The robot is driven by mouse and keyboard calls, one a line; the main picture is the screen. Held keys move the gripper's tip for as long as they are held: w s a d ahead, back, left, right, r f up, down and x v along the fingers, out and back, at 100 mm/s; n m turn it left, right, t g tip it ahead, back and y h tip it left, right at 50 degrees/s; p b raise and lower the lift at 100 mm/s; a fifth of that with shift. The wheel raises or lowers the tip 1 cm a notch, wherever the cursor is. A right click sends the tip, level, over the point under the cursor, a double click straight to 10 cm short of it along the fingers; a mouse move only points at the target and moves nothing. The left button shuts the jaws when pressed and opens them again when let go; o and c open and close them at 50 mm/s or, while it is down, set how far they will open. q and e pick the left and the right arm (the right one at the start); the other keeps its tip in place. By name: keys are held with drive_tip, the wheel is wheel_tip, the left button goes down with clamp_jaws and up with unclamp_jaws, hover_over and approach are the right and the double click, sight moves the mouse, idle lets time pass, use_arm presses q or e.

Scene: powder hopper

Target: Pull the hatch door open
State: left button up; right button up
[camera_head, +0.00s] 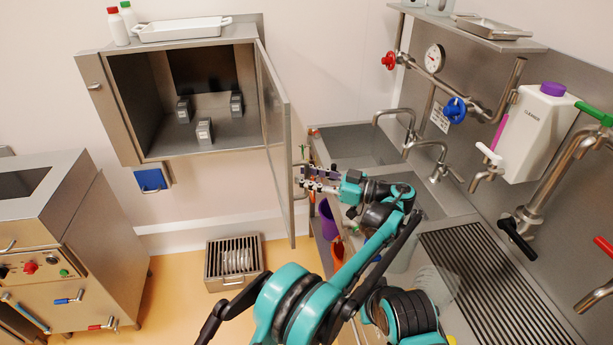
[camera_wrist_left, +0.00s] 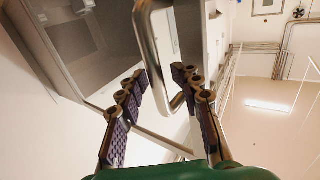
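The hatch door (camera_head: 277,130) stands wide open, swung out from the right side of the steel wall cabinet (camera_head: 124,112). My left gripper (camera_head: 305,179) is beside the door's outer face, at its handle. In the left wrist view the bent metal handle (camera_wrist_left: 148,45) shows just beyond and between the fingertips of my left gripper (camera_wrist_left: 160,85). The fingers are spread apart, with a clear gap between them, and do not appear to clamp the handle. I cannot tell whether a finger touches it. My right gripper is in neither view.
Several small grey blocks, one of them in front (camera_head: 204,132), stand inside the cabinet. A white tray (camera_head: 182,29) and bottles sit on top. A steel sink (camera_head: 352,146) with taps is right of the door. A slatted box (camera_head: 233,262) lies on the floor below.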

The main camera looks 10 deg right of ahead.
use_arm(q)
drive_tip(key=shift+w, duration=0.1)
drive_tip(key=shift+r, duration=0.4)
approach(281, 134)
drive_tip(key=w+a+f, duration=0.2)
drive_tip(key=shift+w+a, duration=0.25)
drive_tip(key=shift+a, duration=0.05)
drive_tip(key=shift+s+f, duration=0.1)
drive_tip(key=shift+f, duration=0.05)
